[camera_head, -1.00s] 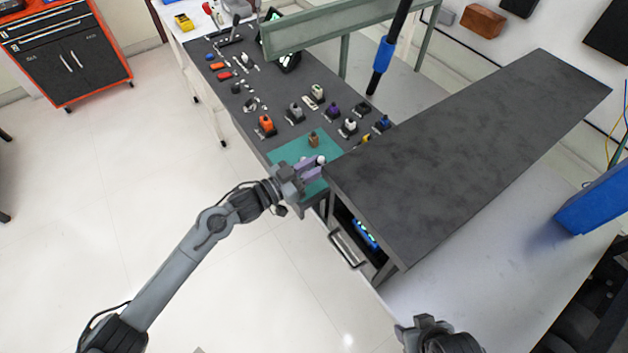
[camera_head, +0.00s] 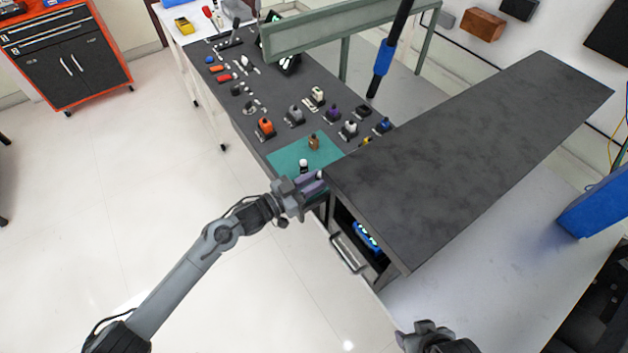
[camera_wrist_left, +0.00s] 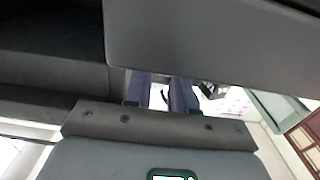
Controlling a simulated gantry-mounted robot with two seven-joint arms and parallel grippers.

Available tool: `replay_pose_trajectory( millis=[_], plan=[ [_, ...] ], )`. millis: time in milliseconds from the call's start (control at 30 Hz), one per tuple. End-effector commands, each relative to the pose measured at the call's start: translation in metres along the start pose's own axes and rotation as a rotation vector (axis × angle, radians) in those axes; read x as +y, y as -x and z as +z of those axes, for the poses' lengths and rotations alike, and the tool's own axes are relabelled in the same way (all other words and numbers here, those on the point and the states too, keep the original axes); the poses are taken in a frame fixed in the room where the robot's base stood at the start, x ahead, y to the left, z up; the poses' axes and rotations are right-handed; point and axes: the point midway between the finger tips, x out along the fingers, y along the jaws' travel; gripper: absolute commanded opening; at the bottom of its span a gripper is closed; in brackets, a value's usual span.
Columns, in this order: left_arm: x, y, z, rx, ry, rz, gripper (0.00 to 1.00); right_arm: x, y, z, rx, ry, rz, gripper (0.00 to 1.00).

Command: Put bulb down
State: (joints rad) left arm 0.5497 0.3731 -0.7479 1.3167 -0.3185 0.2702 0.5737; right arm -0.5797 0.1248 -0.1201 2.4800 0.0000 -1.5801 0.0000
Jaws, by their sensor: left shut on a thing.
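My left gripper (camera_head: 312,184) reaches in from the left, low beside the left end of the dark raised shelf and over the near edge of the green mat (camera_head: 287,157). It is shut on a small whitish thing, seemingly the bulb (camera_head: 320,174), at its fingertips. In the left wrist view the purple fingers (camera_wrist_left: 160,94) show close together, but the bulb cannot be made out. A white-topped dark item (camera_head: 303,166) stands on the mat just behind the gripper. My right gripper (camera_head: 428,335) is at the bottom edge, partly cut off.
A brown bottle-like item (camera_head: 314,143) stands on the mat. Several coloured parts in holders fill the dark table (camera_head: 247,112) beyond. The raised dark shelf (camera_head: 455,150) stands close right of the left gripper, with an open drawer handle (camera_head: 349,255) below.

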Motion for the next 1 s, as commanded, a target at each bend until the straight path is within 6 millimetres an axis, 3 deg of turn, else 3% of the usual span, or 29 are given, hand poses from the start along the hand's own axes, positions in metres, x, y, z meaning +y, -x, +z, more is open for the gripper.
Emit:
replay_pose_trajectory(
  millis=[33, 67, 200, 600, 767, 1000],
  plan=[
    [0.000, 0.000, 0.003, 0.000, 0.001, 0.000, 0.00, 0.000, -0.002, 0.001, 0.000, 0.001, 0.001, 0.52],
    [0.000, 0.000, 0.002, 0.000, 0.000, 0.000, 0.27, 0.000, -0.001, 0.001, 0.000, 0.001, 0.001, 0.52],
    [0.000, 0.000, 0.002, 0.000, 0.000, 0.000, 0.49, 0.000, -0.001, 0.000, 0.000, 0.001, 0.001, 0.52],
    [0.000, 0.000, -0.004, 0.000, 0.000, 0.000, 0.50, -0.001, 0.003, -0.001, 0.000, -0.004, -0.003, 0.52],
    [-0.001, 0.019, -0.002, -0.003, 0.001, -0.002, 0.50, -0.001, 0.006, -0.002, 0.001, -0.007, -0.005, 0.52],
    [0.000, 0.063, -0.002, -0.004, 0.001, 0.000, 0.50, -0.001, 0.015, -0.005, 0.001, -0.007, -0.006, 0.52]
  ],
)
